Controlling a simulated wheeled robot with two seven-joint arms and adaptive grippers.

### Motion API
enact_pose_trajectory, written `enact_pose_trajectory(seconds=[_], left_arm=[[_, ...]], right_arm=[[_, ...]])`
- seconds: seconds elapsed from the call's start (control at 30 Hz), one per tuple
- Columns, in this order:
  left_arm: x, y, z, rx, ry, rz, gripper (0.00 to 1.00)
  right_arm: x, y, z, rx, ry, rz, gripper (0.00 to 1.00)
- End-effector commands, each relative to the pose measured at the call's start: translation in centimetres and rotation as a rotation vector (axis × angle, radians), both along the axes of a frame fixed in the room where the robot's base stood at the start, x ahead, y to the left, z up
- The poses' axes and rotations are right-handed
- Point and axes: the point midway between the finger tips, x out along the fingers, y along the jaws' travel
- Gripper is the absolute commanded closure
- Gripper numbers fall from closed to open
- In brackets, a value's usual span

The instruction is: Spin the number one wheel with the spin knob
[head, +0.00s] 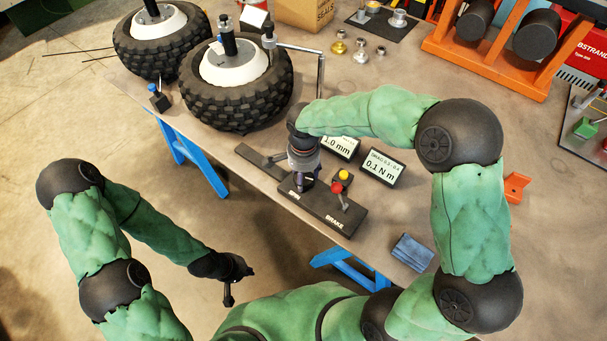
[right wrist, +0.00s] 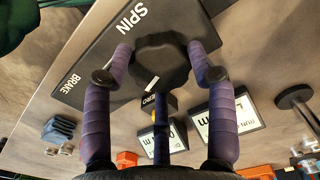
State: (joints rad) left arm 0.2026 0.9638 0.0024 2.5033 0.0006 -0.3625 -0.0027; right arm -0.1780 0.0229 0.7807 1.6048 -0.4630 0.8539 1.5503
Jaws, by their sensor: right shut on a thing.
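Two knobbly black tyres with white hubs stand at the back left, a nearer wheel (head: 195,88) and a farther wheel (head: 126,50); I cannot read a number on either. A black control base (head: 322,212) on the table is marked SPIN and BRAKE. My right gripper (head: 302,176) is over its SPIN end. In the right wrist view, the dark spin knob (right wrist: 160,58) sits between the fingers of the right gripper (right wrist: 160,65), which are shut on it. My left gripper (head: 236,280) hangs empty off the table's front edge; its finger opening is unclear.
A lever with a red knob (head: 336,187) stands at the BRAKE end. Two display signs, including a drag sign (head: 382,168), stand behind the base. A metal arm (head: 320,70) is beside the nearer tyre. Blue blocks (head: 411,252) lie to the right.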

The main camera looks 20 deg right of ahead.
Motion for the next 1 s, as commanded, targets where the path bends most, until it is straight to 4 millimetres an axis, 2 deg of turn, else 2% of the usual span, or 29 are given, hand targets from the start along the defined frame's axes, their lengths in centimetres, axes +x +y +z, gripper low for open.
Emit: enact_pose_trajectory(seconds=[0.3, 0.33, 0.4, 0.77, 0.87, 1.0], left_arm=[[0.0, 0.0, 0.0, 0.0, 0.0, 0.0, 1.0], [0.0, 0.0, 0.0, 0.0, 0.0, 0.0, 1.0], [0.0, 0.0, 0.0, 0.0, 0.0, 0.0, 1.0], [0.0, 0.0, 0.0, 0.0, 0.0, 0.0, 1.0], [0.0, 0.0, 0.0, 0.0, 0.0, 0.0, 1.0], [0.0, 0.0, 0.0, 0.0, 0.0, 0.0, 1.0]], right_arm=[[0.1, -0.1, 0.0, -0.002, -0.002, 0.0, 0.75], [0.1, -0.1, 0.0, -0.002, -0.002, 0.0, 0.34], [0.1, -0.1, 0.0, -0.002, -0.002, 0.0, 0.19], [0.1, -0.1, 0.2, -0.001, -0.002, 0.0, 0.19], [0.1, -0.1, 0.9, 0.0, -0.004, -0.001, 0.19], [0.2, 0.0, 3.1, 0.0, -0.006, 0.001, 0.19]])
